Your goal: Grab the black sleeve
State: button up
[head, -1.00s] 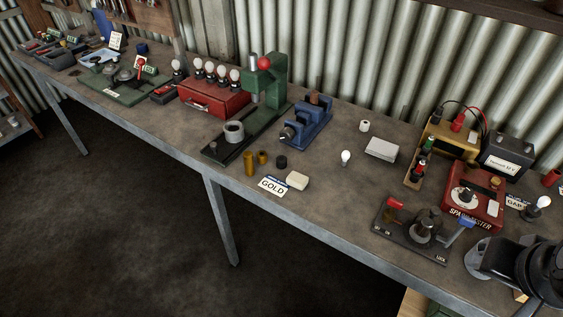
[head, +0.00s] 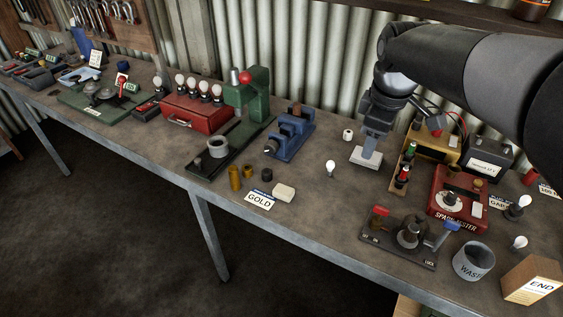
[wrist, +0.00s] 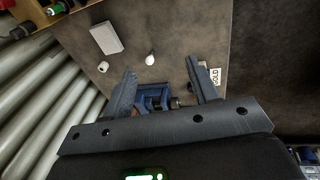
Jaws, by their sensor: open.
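The black sleeve (head: 267,174) is a small dark upright cylinder on the bench. It stands just right of two brass-coloured sleeves (head: 241,175), behind the GOLD card (head: 260,199) and a pale block (head: 284,192). In the wrist view the open jaws (wrist: 164,87) frame the blue vise (wrist: 152,97). The GOLD card shows there beside the right finger, and I cannot clearly make out the sleeve, which that finger may partly hide.
The blue vise (head: 290,135) and green press (head: 258,100) rise behind the sleeve. A grey waste cup (head: 473,262) and red tester (head: 457,205) are at right. The front bench strip is mostly clear.

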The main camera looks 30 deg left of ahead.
jog(key=w+a+f+n+g, duration=0.1)
jog(key=a+f+n, duration=0.15)
jog(key=a, duration=0.35)
jog(key=w+a+f+n, duration=0.1)
jog(key=a+n, duration=0.2)
jog(key=a, duration=0.3)
jog(key=n+g, duration=0.1)
jog(key=n, duration=0.6)
send_over(267, 171)
notch_tip(267, 171, down, 8)
jog(key=shift+h, duration=0.4)
jog(key=f, duration=0.4)
jog(key=shift+s+f, duration=0.1)
jog(key=shift+s, duration=0.1)
jog(key=shift+w+f, duration=0.1)
jog(key=shift+f, duration=2.95)
jog(key=shift+c, duration=0.2)
jog(key=c, duration=1)
jog(key=shift+r, duration=0.1)
